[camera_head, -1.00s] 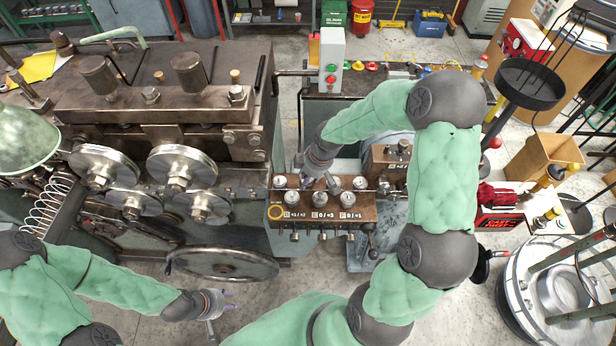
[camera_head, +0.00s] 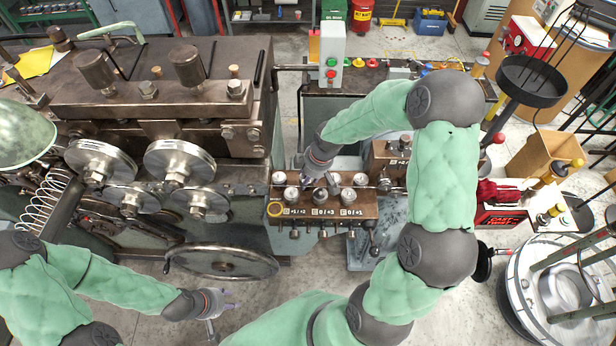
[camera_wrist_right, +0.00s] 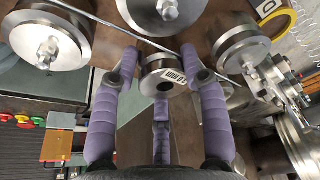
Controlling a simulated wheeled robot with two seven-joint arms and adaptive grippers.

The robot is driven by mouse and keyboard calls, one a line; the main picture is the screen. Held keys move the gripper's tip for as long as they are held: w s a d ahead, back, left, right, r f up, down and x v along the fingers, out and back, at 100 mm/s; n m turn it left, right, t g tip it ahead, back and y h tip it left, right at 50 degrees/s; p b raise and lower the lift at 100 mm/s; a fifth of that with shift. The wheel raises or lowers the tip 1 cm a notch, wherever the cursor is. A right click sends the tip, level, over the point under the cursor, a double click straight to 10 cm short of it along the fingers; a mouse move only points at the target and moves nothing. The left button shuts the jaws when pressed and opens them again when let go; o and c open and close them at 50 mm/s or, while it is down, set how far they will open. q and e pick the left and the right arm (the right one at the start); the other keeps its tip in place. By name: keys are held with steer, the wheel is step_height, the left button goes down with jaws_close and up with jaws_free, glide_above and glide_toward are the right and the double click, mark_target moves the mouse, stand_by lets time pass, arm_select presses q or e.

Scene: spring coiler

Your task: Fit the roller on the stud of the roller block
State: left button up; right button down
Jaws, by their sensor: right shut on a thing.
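My right gripper (camera_wrist_right: 160,64) is shut on a steel roller (camera_wrist_right: 164,72) with a dark bore and a small white label, partly cut off by the fingers. In the head view my right gripper (camera_head: 320,180) is at the rear of a brown block with several rollers and D, E, F labels (camera_head: 325,211); the held roller is hard to make out there. I cannot tell which part is the stud of the roller block, or whether the held roller touches it. My left gripper (camera_head: 230,300) is open and empty, low over the floor in front of the handwheel.
Other steel rollers (camera_wrist_right: 47,42) surround the gripper in the wrist view, and a thin wire or rod (camera_wrist_right: 110,25) crosses close by. The coiler with large rollers (camera_head: 180,162) stands left, above a handwheel (camera_head: 222,262). A button box (camera_head: 331,60) stands behind.

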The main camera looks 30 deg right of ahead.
steer(key=shift+f, duration=0.15)
steer(key=c, duration=0.6)
jaws_free()
steer(key=v, duration=1.2)
